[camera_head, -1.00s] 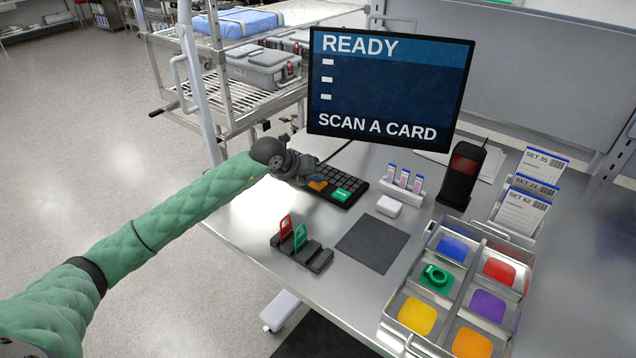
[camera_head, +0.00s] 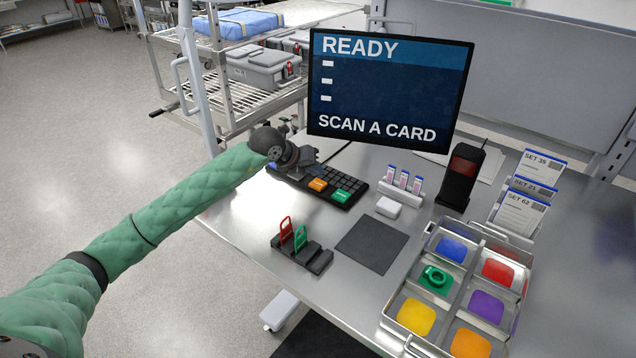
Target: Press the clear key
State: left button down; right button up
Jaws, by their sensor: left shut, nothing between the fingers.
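A black keypad (camera_head: 350,183) lies on the steel table below the monitor. It has an orange key (camera_head: 317,184) and a green key (camera_head: 341,195) near its front edge, and a blue key shows at its left end; their lettering is too small to read. My left gripper (camera_head: 308,160) is shut and empty, over the back left part of the keypad, hiding some keys. I cannot tell whether it touches them. The monitor (camera_head: 390,90) reads "READY" and "SCAN A CARD". My right gripper is not in view.
A black rack with red and green tags (camera_head: 315,259) stands in front of the keypad. A dark mat (camera_head: 372,246), a small white box (camera_head: 389,207), a black scanner (camera_head: 462,175) and a sectioned tray (camera_head: 446,225) lie to the right. A wire cart (camera_head: 215,95) stands behind left.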

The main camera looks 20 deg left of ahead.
aim_at(315, 185)
pick_arm(q)
jog(key=shift+r+p, duration=0.35)
jog(key=shift+r, duration=1.25)
